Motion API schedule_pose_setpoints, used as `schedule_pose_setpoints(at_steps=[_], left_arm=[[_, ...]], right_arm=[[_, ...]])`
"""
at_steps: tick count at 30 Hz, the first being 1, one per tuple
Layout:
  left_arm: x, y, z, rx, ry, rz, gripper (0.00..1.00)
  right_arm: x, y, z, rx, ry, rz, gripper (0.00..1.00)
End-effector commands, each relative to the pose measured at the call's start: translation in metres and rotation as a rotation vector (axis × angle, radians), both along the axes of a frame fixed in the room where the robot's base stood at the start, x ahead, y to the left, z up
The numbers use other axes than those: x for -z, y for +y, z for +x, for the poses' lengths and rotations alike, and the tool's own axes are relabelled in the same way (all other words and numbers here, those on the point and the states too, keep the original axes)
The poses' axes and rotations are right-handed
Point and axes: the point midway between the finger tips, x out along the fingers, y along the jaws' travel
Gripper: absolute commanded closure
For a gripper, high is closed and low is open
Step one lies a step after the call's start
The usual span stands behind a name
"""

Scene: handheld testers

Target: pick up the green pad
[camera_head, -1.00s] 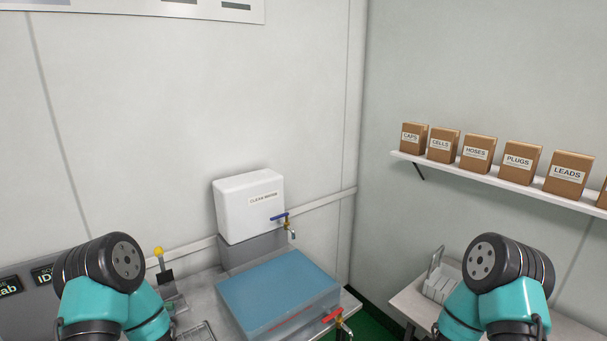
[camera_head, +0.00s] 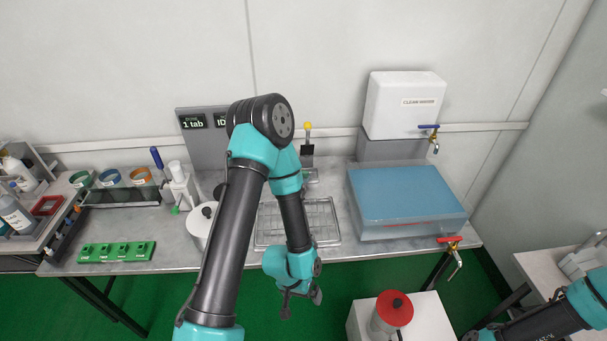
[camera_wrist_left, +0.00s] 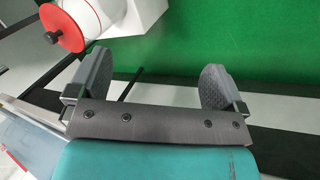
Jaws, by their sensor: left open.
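My left gripper (camera_head: 301,301) hangs in front of the bench's front edge in the head view. In the left wrist view its two grey fingers (camera_wrist_left: 152,82) are apart with nothing between them. A round container with a green rim (camera_head: 81,179) stands at the back left of the bench, beside a blue and an orange one; I cannot tell whether it holds the green pad. A flat green strip with several small units (camera_head: 117,252) lies at the bench's front left. My left gripper is well to the right of both.
A blue-topped clear tank (camera_head: 405,195) with a red tap and a white water box (camera_head: 403,104) stand at the right. A wire rack (camera_head: 320,225) and a white pot (camera_head: 200,225) are mid-bench. A red-lidded container (camera_head: 393,312) stands on a low white stand below.

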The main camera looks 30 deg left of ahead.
Motion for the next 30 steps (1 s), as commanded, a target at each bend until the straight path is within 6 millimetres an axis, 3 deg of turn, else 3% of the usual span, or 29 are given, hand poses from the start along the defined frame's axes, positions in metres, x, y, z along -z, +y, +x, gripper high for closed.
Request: schedule_pose_setpoints(at_steps=[12,18,26,30], left_arm=[[0.0,0.0,0.0,0.0,0.0,0.0,0.03],[0.0,0.0,0.0,0.0,0.0,0.0,0.19],[-0.002,0.0,0.002,-0.004,0.001,0.001,0.19],[-0.013,-0.004,0.014,-0.026,0.02,0.001,0.19]], right_arm=[[0.0,0.0,0.0,0.0,0.0,0.0,0.64],[0.0,0.0,0.0,0.0,0.0,0.0,0.64],[0.0,0.0,0.0,0.0,0.0,0.0,0.64],[0.0,0.0,0.0,0.0,0.0,0.0,0.64]])
